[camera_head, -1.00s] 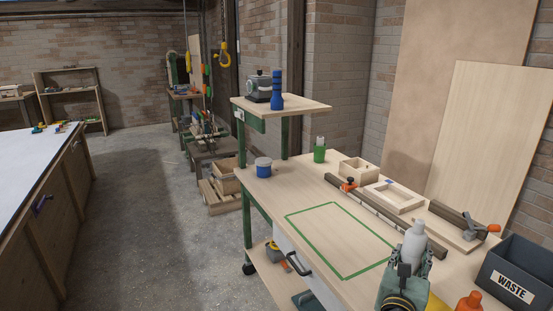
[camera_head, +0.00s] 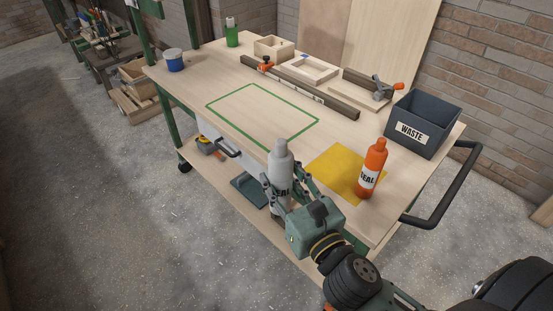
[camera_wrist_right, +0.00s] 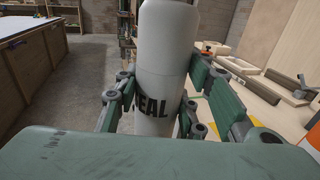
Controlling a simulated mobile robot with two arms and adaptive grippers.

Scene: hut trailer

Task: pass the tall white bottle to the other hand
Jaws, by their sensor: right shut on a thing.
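The tall white bottle (camera_head: 280,165) is upright in my right gripper (camera_head: 287,193), in front of the workbench's near edge. In the right wrist view the bottle (camera_wrist_right: 163,60) stands between the fingers of the right gripper (camera_wrist_right: 160,108), which are shut around its lower body. Dark lettering ending in "EAL" shows on it. The bottle's top is cut off in the wrist view but shows in the head view. My left gripper is in neither view.
The workbench (camera_head: 190,85) carries a green outlined rectangle (camera_head: 262,115), a yellow sheet (camera_head: 335,168), an orange bottle (camera_head: 371,168) and a dark waste bin (camera_head: 421,123). Wooden parts and a clamp lie toward the back. Open floor (camera_head: 120,230) is at the left.

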